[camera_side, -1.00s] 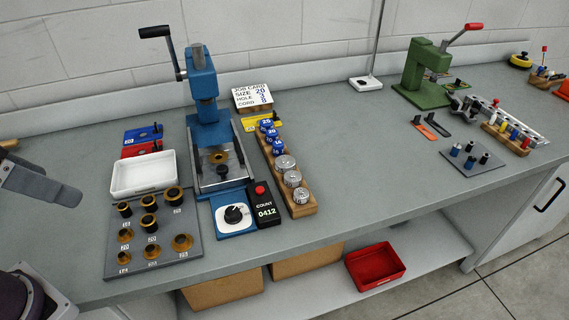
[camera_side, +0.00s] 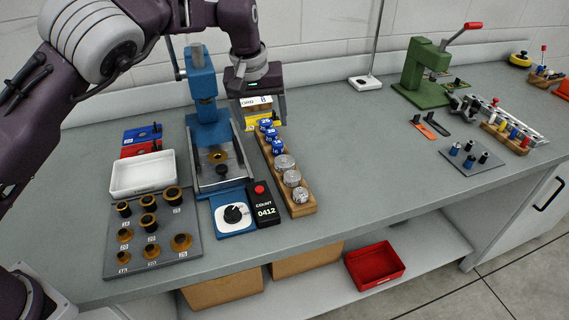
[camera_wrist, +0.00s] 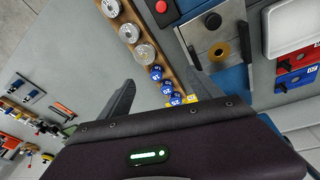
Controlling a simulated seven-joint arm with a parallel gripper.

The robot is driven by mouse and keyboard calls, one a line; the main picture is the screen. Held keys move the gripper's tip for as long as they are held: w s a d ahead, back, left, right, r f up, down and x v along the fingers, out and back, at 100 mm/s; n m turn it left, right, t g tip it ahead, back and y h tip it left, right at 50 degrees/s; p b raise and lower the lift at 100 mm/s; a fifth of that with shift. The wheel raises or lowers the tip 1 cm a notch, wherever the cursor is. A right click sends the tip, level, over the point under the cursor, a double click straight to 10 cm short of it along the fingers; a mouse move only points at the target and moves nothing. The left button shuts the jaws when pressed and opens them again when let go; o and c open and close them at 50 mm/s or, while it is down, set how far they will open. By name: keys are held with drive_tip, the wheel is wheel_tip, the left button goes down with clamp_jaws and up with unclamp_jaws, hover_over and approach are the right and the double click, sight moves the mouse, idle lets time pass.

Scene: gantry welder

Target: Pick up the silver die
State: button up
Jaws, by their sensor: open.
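Three silver dies stand in the front half of a wooden rack beside the blue press. In the side view they are the rear silver die (camera_side: 285,162), the middle silver die (camera_side: 292,178) and the front silver die (camera_side: 300,195). The wrist view shows them too: rear (camera_wrist: 145,53), middle (camera_wrist: 129,33) and front (camera_wrist: 110,8). Several blue dies (camera_side: 277,147) fill the rack's rear half. My gripper (camera_side: 263,121) is open and empty above the rack's rear end. In the wrist view its fingers (camera_wrist: 162,68) are spread on either side of the blue dies.
The blue press (camera_side: 203,85) stands left of the rack (camera_side: 304,211). A black counter box (camera_side: 264,205) is close by the rack's front left. A white tray (camera_side: 143,190) and a grey die plate (camera_side: 190,250) lie farther left.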

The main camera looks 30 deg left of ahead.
drive_tip(key=m+y, duration=0.1)
hover_over(285, 160)
drive_tip(key=s, duration=0.2)
drive_tip(key=f, duration=0.6)
drive_tip(key=shift+w+d+f, duration=0.25)
drive_tip(key=shift+d+f, duration=0.05)
drive_tip(key=x, duration=0.6)
drive_tip(key=shift+f, duration=0.3)
drive_tip(key=shift+r, duration=0.1)
clamp_jaws()
